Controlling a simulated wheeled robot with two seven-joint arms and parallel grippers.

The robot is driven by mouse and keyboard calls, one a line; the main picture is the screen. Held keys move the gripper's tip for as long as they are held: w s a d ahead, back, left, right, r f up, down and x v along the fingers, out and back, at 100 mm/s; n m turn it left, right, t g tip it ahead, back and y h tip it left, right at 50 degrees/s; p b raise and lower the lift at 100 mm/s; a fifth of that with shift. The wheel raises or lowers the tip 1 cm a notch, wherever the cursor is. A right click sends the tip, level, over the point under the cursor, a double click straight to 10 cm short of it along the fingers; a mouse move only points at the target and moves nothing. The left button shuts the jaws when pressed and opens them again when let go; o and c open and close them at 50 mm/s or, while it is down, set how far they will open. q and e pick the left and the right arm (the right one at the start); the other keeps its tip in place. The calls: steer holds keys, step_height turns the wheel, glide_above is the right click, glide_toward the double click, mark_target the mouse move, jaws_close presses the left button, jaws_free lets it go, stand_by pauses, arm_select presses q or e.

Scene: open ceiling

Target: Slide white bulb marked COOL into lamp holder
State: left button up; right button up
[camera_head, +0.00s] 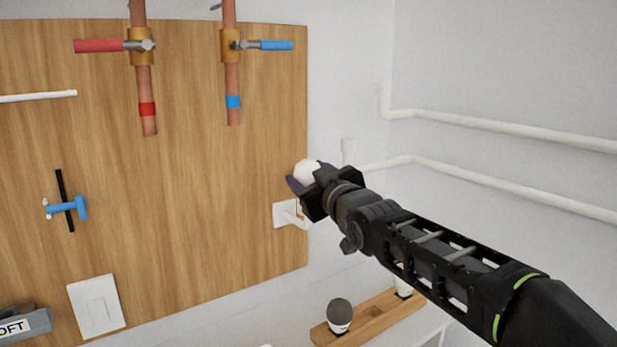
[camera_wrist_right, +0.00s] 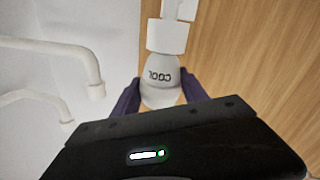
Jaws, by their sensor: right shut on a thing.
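The white bulb (camera_wrist_right: 161,82) carries the upside-down word COOL in the right wrist view. My right gripper (camera_wrist_right: 160,97) is shut on its round part, one purple finger on each side. The bulb's neck points at the white lamp holder (camera_wrist_right: 170,37) and meets its rim in this view; I cannot tell whether it is inside. In the head view the bulb (camera_head: 307,171) shows as a white dome at my right gripper (camera_head: 310,178). The lamp holder's plate (camera_head: 285,213) is on the board's right edge, its socket partly hidden by my gripper. My left gripper is not in view.
A wooden rack (camera_head: 372,320) at lower right holds a grey-topped bulb (camera_head: 340,312) and another white one, partly hidden by my arm. White pipes (camera_head: 500,126) run along the right wall. Copper pipes with valves (camera_head: 140,50) hang on the wooden board (camera_head: 200,190).

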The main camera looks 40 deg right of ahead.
steer(key=o, duration=1.4)
steer(key=shift+o, duration=0.2)
steer(key=shift+s+a, duration=0.1)
steer(key=shift+s, duration=0.25)
steer(key=b+v, duration=0.2)
steer(key=v, duration=0.5)
steer(key=shift+s, duration=0.1)
